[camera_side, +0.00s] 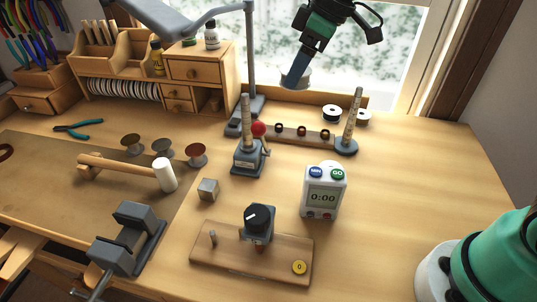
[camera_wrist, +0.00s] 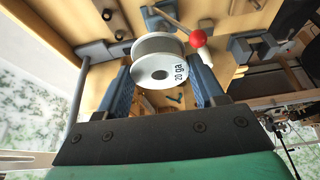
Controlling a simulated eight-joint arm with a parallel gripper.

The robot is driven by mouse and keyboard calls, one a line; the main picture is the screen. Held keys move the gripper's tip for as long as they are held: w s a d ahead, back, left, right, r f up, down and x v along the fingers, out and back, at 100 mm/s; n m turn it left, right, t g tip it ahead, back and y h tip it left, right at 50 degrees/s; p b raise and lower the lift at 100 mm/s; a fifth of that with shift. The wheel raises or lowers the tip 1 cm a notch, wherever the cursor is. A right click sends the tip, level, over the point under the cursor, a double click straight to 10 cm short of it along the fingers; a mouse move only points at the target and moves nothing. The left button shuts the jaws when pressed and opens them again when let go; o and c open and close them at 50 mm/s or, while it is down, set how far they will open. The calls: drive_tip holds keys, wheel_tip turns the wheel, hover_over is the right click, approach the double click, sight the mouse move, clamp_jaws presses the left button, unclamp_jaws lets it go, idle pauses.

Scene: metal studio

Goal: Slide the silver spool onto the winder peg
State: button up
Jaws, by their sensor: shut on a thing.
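A silver spool (camera_wrist: 158,47) with white flanges and a "20 ga" label sits between the two blue fingers of my gripper (camera_wrist: 160,75) in the wrist view. My gripper is shut on it. In the side view my gripper (camera_side: 295,82) is high above the back of the bench, left of the window's middle, with the spool mostly hidden by a finger. A grey device (camera_side: 248,160) with a red-ball lever and a tall upright post (camera_side: 246,108) stands below and left of it. The spool is apart from that post. I cannot tell for certain which upright is the winder peg.
A wooden bar (camera_side: 300,134) joins grey feet, with another tall post (camera_side: 354,112) at its right end. A lamp pole (camera_side: 250,50) stands just left of my gripper. A white timer (camera_side: 324,190) and a knob board (camera_side: 240,255) stand in front.

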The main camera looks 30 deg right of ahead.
wheel_tip(320, 180, up, 5)
drive_tip(key=n+g+y, duration=0.1)
drive_tip(key=n+g, duration=0.1)
drive_tip(key=n, duration=0.4)
hover_over(213, 231)
wheel_tip(213, 231, down, 13)
drive_tip(key=shift+d+f, duration=0.1)
drive_tip(key=shift+f, duration=2.9)
drive_tip(key=shift+f, duration=1.6)
